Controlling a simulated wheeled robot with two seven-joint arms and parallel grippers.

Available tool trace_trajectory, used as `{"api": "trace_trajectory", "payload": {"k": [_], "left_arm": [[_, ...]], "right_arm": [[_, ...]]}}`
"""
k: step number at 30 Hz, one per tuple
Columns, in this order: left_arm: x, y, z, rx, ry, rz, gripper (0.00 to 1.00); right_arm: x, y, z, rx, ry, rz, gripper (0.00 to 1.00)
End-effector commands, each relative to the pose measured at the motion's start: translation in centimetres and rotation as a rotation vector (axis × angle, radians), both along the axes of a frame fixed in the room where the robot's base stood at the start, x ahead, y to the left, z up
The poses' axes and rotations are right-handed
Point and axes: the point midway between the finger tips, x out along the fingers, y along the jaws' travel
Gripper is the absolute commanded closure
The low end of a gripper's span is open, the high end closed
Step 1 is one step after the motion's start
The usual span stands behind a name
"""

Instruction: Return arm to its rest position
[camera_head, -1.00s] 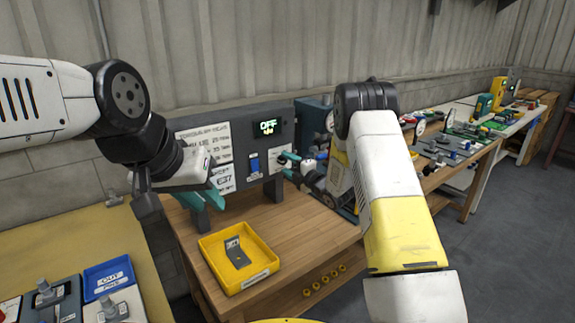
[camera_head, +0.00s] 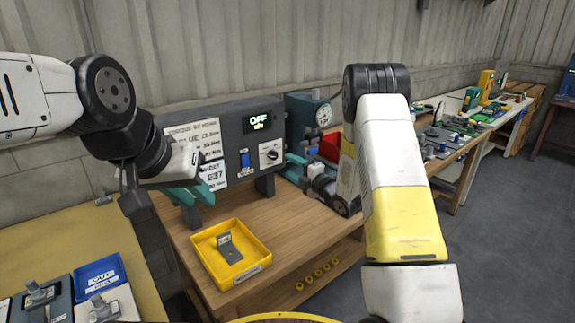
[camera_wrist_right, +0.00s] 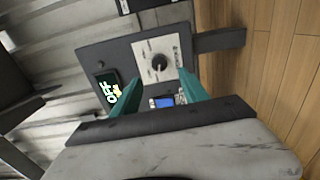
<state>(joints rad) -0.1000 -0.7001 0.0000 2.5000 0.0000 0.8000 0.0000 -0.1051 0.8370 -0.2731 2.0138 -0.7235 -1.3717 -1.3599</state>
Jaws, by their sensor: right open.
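My right gripper (camera_head: 296,169) is open and empty, just right of the dark control panel (camera_head: 205,119). In the right wrist view its two teal fingers (camera_wrist_right: 160,97) are spread, with the panel's black knob (camera_wrist_right: 159,62) beyond and between them, apart from them. The knob (camera_head: 271,155) also shows in the head view on its white plate. The display (camera_head: 258,123) reads OFF, with a blue switch (camera_head: 245,160) below. My left gripper (camera_head: 203,186) has teal fingers in front of the panel's left part; its opening is unclear.
A yellow tray (camera_head: 250,277) holding a grey bracket (camera_head: 229,248) sits on the wooden bench (camera_head: 310,232). A gauge machine (camera_head: 308,116) stands right of the panel. A blue tray (camera_head: 97,270) and fixtures stand at lower left. More benches extend at right.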

Motion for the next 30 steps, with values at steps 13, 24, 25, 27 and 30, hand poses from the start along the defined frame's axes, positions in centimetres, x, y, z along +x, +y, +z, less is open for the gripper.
{"api": "trace_trajectory", "payload": {"k": [13,24,25,27,30], "left_arm": [[0.0,0.0,0.0,0.000,0.000,0.000,0.73],[0.0,0.0,0.0,0.000,0.000,0.000,0.73],[0.0,0.0,0.0,0.000,0.000,0.000,0.73],[0.0,0.0,0.0,0.000,0.000,0.000,0.73],[0.0,0.0,0.0,0.000,0.000,0.000,0.73]], "right_arm": [[0.8,-3.6,6.2,0.099,0.185,-0.182,0.48],[-7.9,-10.5,15.4,0.513,0.657,-0.587,0.48],[-9.1,-10.8,15.8,0.551,0.697,-0.616,0.48],[-12.3,-11.4,16.7,0.645,0.785,-0.683,0.48],[-17.3,-11.7,17.6,0.779,0.914,-0.772,0.48]]}}
